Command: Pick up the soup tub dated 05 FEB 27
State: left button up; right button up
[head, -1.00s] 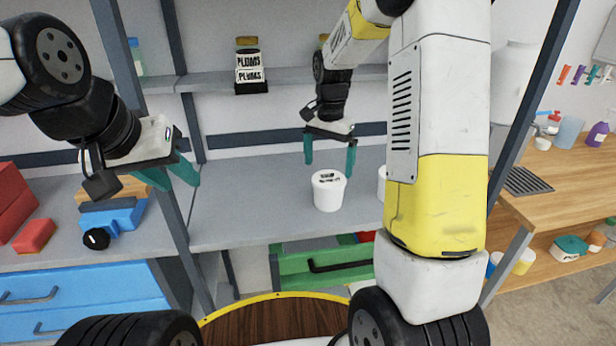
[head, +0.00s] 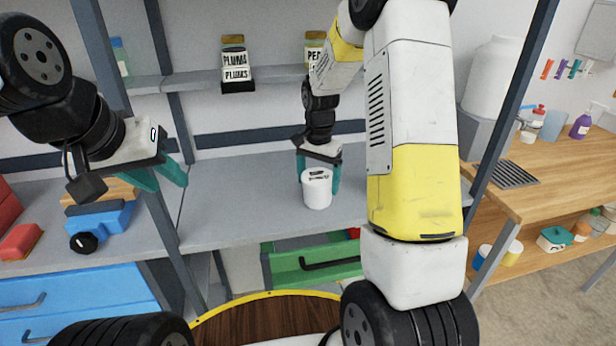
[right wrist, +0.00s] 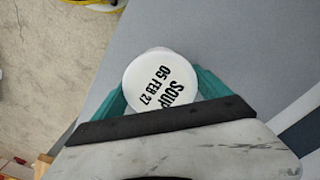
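A white soup tub (head: 317,190) stands upright on the grey shelf, its lid text tiny in the head view. In the right wrist view the white lid (right wrist: 160,78) reads SOUP 05 FEB 27. My right gripper (head: 319,182) is lowered over this tub from above, with one teal finger on each side. It looks open; whether the fingers touch the tub I cannot tell. My left gripper (head: 160,178) is open and empty at the left, by the shelf upright.
Jars labelled PLUMS (head: 235,65) and another jar (head: 314,48) stand on the upper shelf above. A blue camera-like object (head: 100,222) lies at the left. My right arm hides part of the shelf right of the tub. A green drawer (head: 315,262) is below.

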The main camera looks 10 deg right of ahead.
jog(key=c, duration=0.9)
jog(key=shift+r, duration=0.1)
jog(key=shift+c, duration=0.2)
